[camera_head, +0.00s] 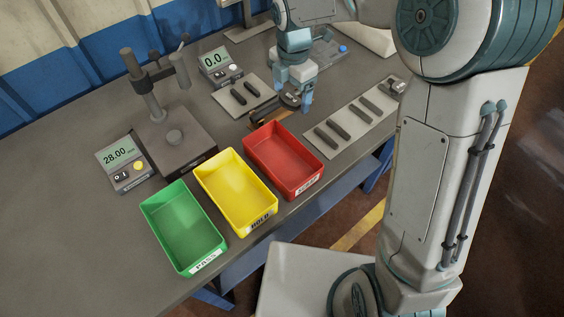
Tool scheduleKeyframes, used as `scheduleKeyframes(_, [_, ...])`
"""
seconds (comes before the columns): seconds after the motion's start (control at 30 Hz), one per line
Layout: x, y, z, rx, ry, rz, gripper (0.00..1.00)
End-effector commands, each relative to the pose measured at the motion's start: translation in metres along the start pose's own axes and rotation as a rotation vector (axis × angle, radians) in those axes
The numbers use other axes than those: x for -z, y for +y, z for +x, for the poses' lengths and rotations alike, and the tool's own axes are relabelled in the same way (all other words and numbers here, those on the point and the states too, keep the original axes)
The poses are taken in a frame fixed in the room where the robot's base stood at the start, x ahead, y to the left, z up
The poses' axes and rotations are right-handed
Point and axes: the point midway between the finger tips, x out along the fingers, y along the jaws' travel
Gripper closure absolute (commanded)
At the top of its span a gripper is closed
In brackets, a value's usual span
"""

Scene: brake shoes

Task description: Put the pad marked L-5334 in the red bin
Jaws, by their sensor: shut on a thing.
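My gripper (296,95) is over the table behind the red bin, shut on a dark piece (290,100) that looks like a pad and is mostly hidden by the fingers. I cannot read any marking on it, so I cannot tell if it is L-5334. The red bin (295,188) stands in front of my gripper, empty, with a white label on its front. Several dark pads lie in a row on a pale strip (316,146) to the right.
An empty yellow bin (231,183) labelled HOLD and an empty green bin (183,232) labelled PASS stand left of the red bin. A gauge stand (150,95), a 28.00 display (122,160) and a 0.0 display (217,63) stand behind. A dark tool (262,115) lies near my gripper.

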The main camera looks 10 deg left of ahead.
Motion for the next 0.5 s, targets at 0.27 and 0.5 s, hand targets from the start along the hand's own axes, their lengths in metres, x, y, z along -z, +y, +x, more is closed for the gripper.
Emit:
scheduleKeyframes(0.27, [0.04,-0.034,0.03,0.005,0.0,-0.011,0.52])
scheduleKeyframes(0.5, [0.076,-0.064,0.059,0.003,0.0,-0.009,0.52])
